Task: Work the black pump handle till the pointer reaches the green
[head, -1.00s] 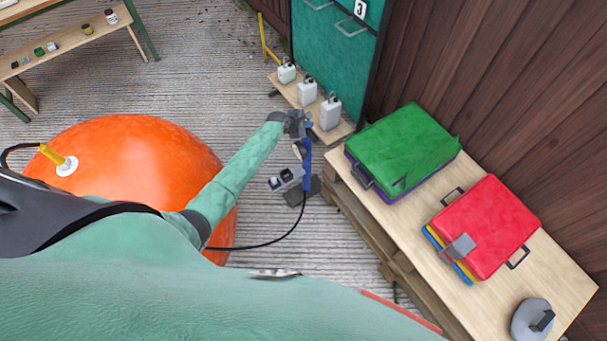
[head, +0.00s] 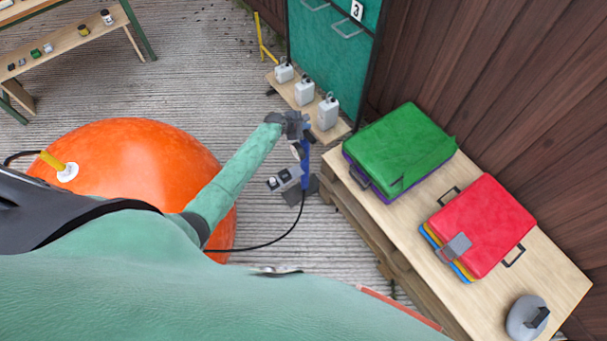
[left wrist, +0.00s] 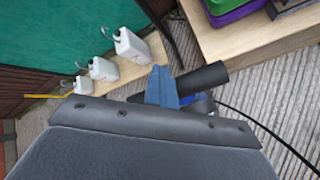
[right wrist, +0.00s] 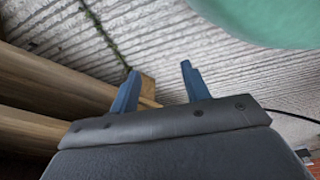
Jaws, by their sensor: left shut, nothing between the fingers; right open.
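The pump has a blue upright body (head: 306,172), on the ground in the middle of the head view. Its black handle (left wrist: 206,79) shows in the left wrist view as a thick dark bar. A small round pale dial (head: 296,151) sits near the pump's top; its pointer is too small to read. My left gripper (head: 306,124) is at the pump's top. In the left wrist view its blue fingers (left wrist: 162,86) are shut and empty, in front of the handle; I cannot tell whether they touch it. My right gripper (right wrist: 160,82) is open and empty, seen only in the right wrist view.
A black hose (head: 262,244) runs from the pump toward a large orange ball (head: 130,150). A wooden table (head: 390,225) with green (head: 400,145) and red (head: 482,225) cases stands at right. White bottles (head: 305,91) stand on a low board behind the pump.

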